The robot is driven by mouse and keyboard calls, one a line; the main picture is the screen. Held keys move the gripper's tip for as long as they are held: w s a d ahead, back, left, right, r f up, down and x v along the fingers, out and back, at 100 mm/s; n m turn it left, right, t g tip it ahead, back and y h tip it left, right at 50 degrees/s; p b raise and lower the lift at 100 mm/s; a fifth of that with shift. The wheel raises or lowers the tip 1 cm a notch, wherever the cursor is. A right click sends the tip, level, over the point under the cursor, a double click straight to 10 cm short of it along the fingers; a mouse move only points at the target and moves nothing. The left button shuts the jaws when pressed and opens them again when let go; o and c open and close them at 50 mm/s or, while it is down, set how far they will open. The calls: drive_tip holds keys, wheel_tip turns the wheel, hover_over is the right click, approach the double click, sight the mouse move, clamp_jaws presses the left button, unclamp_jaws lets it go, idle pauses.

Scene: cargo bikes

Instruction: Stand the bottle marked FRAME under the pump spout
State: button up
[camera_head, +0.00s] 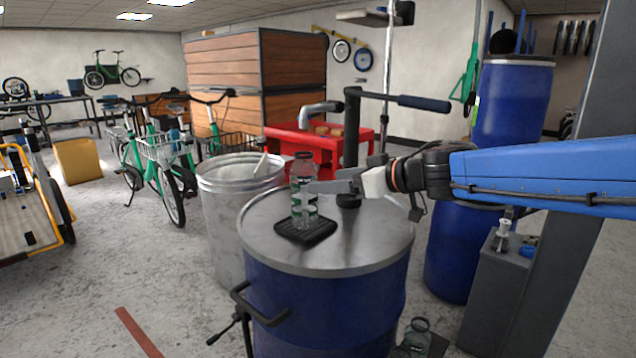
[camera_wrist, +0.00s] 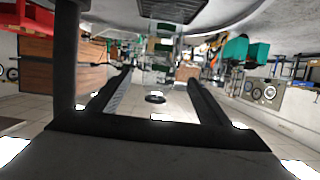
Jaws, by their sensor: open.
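A clear bottle with a green-and-white label (camera_head: 304,207) stands upright on a black square pad (camera_head: 290,236) on the blue drum's lid. It also shows in the wrist view (camera_wrist: 164,46), just beyond and between my fingertips. I cannot read the marking on its label. The pump's silver spout (camera_head: 318,108) curves down above the bottle's mouth, with a clear gap. My gripper (camera_head: 316,187) is open, its fingertips beside the bottle at mid-height; I cannot tell whether they touch it. A second clear bottle (camera_head: 414,340) stands low at the bottom edge, partly cut off.
The black pump column (camera_head: 351,135) and its long handle (camera_head: 424,103) rise behind my gripper. A grey metal bin (camera_head: 222,215) stands left of the blue drum (camera_head: 325,310). A red cart (camera_head: 290,140) is behind. Another blue drum (camera_head: 461,250) and a grey box (camera_head: 490,290) stand right.

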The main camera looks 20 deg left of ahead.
drive_tip(key=shift+v, duration=1.35)
drive_tip(key=w+d+r+m+t+h, duration=0.1)
drive_tip(key=w+d+m+t+h, duration=0.25)
drive_tip(key=d, duration=0.75)
drive_tip(key=w+d+r+m+t+h, duration=0.1)
drive_tip(key=w+d+m+t+h, duration=0.3)
drive_tip(key=d, duration=0.6)
drive_tip(key=s+d+f+m+t+h, duration=0.1)
drive_tip(key=s+d+f+h, duration=0.1)
drive_tip(key=d, duration=0.4)
drive_tip(key=s+d+f+m+h, duration=0.1)
drive_tip(key=s+d+m+h, duration=0.15)
drive_tip(key=d, duration=0.35)
drive_tip(key=s+d+f+m+g+h, duration=0.2)
drive_tip(key=s+d+f+g+h, duration=0.15)
drive_tip(key=s+d+f, duration=0.85)
drive_tip(key=s+f+g+y, duration=0.1)
drive_tip(key=s+f+g, duration=0.1)
drive_tip(key=s+f, duration=0.3)
drive_tip(key=s+f+g+y, duration=0.1)
drive_tip(key=s+f+g, duration=0.2)
drive_tip(key=s, duration=0.8)
wheel_tip(320, 180, down, 2)
drive_tip(key=shift+s+a+f+m, duration=0.1)
drive_tip(key=shift+s+a+m, duration=0.1)
drive_tip(key=shift+s+m, duration=0.2)
